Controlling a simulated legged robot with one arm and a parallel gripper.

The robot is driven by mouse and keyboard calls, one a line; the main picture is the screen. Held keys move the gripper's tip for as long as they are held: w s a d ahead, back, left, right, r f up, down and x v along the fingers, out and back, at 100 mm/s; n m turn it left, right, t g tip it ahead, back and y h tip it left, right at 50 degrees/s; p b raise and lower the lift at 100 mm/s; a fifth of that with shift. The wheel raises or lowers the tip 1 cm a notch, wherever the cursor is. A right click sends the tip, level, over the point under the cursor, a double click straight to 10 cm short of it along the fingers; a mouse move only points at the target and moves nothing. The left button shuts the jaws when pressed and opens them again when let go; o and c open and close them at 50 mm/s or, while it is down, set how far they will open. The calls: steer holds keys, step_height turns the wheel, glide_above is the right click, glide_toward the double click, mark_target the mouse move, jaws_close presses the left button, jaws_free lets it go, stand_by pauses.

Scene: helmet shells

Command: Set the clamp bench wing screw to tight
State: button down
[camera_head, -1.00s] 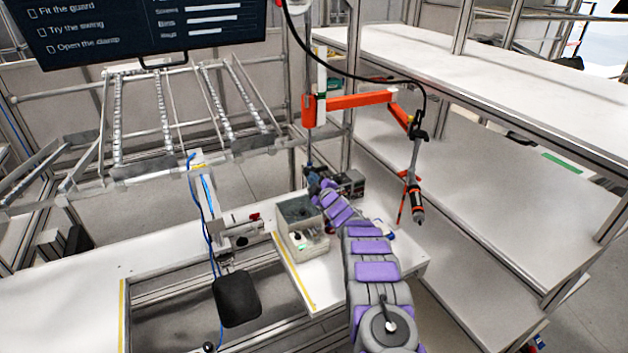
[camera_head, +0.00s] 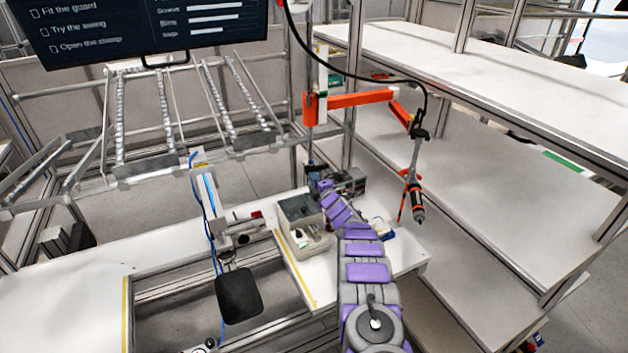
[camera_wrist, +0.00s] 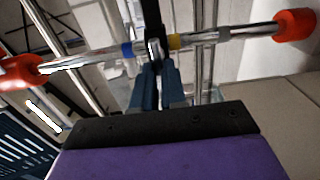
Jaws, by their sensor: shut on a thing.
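In the wrist view a shiny metal crossbar (camera_wrist: 95,58) with orange-red end knobs and a blue and a yellow band near its middle runs across the picture, slightly tilted. It looks like the wing screw. My gripper (camera_wrist: 154,58) has its dark blue fingers close together at the bar's middle, shut on it. The exact contact is partly hidden by the fingers. In the head view my gripper (camera_head: 317,182) is small, at the far end of the bench by a dark device (camera_head: 347,183). I cannot make out the bar there or read its setting.
A hanging driver (camera_head: 416,197) on an orange arm is to the right. A black pad (camera_head: 239,295) and a small press (camera_head: 216,207) are left. Shelves (camera_head: 490,190) fill the right side.

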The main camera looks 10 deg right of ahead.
steer(key=shift+f, duration=0.2)
steer(key=c, duration=1.2)
jaws_free()
steer(key=shift+a+r, duration=0.1)
steer(key=shift+s, duration=0.1)
steer(key=p+v, duration=0.2)
steer(key=v, duration=1.5)
steer(key=shift+s, duration=0.1)
